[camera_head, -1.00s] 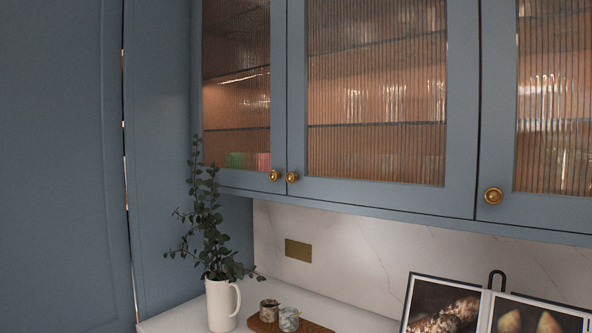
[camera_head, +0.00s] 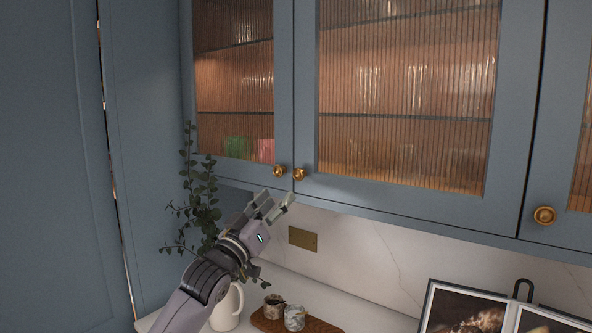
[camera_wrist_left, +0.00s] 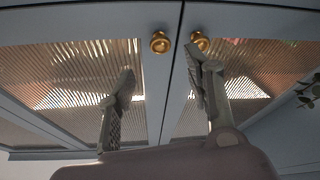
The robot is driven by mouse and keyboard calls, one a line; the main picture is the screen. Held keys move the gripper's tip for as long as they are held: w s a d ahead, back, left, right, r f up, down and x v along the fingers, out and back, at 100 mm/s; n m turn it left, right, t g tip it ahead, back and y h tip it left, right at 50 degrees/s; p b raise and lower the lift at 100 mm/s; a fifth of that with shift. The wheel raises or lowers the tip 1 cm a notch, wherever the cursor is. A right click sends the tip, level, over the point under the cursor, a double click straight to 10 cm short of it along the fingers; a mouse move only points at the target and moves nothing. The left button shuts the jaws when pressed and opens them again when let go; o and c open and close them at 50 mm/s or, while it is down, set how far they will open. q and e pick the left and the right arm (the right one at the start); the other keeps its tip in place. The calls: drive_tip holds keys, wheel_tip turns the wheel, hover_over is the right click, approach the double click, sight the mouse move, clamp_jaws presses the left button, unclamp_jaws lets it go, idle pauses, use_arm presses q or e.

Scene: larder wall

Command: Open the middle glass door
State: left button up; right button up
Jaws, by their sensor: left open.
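The middle glass door (camera_head: 307,112) is a blue-grey frame with ribbed glass, and it is shut. Its round brass knob (camera_head: 299,174) sits at its lower left corner, beside the left door's brass knob (camera_head: 278,171). My left gripper (camera_head: 275,202) is open and empty, just below the two knobs and apart from them. In the left wrist view both knobs show past the fingertips: one knob (camera_wrist_left: 160,42) lies between the fingers, the other knob (camera_wrist_left: 200,41) lies close to the right finger. My right gripper is not in view.
The left glass door (camera_head: 283,90) and right glass door (camera_head: 565,150) are shut. A plant in a white jug (camera_head: 229,308) stands close behind my left arm. Two small cups (camera_head: 294,318) on a board and an open book (camera_head: 465,308) are on the counter below.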

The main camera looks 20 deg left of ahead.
sight(297, 177)
use_arm(q)
drive_tip(key=p+x, duration=0.3)
drive_tip(key=x, duration=0.6)
drive_tip(key=shift+w+r+p, duration=0.1)
drive_tip(key=shift+w+p, duration=0.25)
drive_tip(key=shift+w, duration=0.05)
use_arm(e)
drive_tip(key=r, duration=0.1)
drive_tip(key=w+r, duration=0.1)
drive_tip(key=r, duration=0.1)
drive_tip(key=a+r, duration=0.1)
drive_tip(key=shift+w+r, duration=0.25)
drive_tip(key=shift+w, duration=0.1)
use_arm(q)
drive_tip(key=shift+c, duration=0.4)
clamp_jaws()
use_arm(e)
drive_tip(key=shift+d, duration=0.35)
